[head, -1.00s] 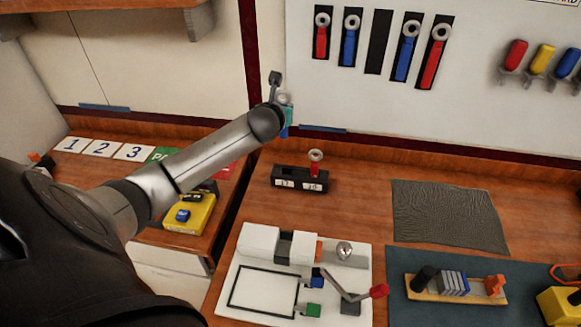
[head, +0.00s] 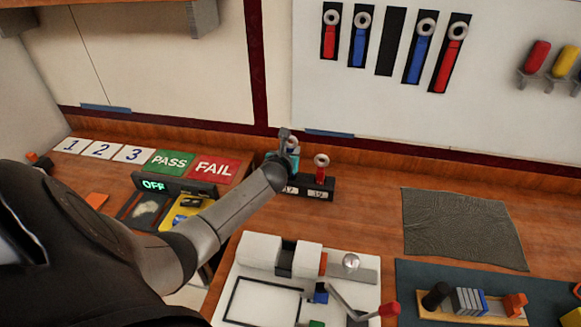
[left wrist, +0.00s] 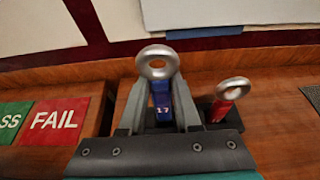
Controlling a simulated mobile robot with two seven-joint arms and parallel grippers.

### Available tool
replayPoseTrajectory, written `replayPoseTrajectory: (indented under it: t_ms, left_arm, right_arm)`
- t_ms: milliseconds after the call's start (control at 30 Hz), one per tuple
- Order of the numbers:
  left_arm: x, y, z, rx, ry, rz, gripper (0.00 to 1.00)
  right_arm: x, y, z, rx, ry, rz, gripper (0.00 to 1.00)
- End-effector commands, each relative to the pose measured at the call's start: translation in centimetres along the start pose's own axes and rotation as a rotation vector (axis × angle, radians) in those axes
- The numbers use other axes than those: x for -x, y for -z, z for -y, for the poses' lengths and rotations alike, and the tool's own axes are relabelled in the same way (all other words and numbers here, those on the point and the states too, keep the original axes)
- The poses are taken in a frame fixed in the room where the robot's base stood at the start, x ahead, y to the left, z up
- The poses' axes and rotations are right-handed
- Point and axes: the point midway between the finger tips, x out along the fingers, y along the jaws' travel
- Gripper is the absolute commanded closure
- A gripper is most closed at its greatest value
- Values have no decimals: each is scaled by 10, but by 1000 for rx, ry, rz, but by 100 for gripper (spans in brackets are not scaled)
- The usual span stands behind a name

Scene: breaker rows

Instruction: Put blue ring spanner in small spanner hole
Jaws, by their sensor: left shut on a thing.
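My left gripper (head: 284,150) is shut on the blue ring spanner (left wrist: 161,100), held upright with its silver ring above the fingers and the number 17 on its handle. In the head view it is over the left end of the black spanner block (head: 318,184), whose labels read 17 and 19. The gripper hides the left hole and the spanner's lower end, so I cannot tell whether the spanner is in the hole. A red ring spanner (head: 321,167) stands in the block's right hole, close beside the gripper; it also shows in the left wrist view (left wrist: 228,98). My right gripper is out of view.
Several spanners (head: 361,40) hang on the white wall board. A white board with a vise (head: 283,256) is in front of the block. A dark textured mat (head: 460,226) lies to the right. PASS (head: 170,163) and FAIL (head: 214,168) cards lie to the left.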

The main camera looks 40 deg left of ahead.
Motion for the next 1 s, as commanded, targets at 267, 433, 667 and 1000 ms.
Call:
replayPoseTrajectory:
  t_ms: [267,433,667,1000]
  left_arm:
    - [-14,37,0,3,-1,-7,100]
    - [-16,52,2,1,0,-16,100]
    - [-16,52,2,1,-1,-19,62]
    - [-17,44,0,0,0,-4,39]
  right_arm:
    - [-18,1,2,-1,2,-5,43]
    - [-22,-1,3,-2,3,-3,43]
    - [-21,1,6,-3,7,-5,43]
    - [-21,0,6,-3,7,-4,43]
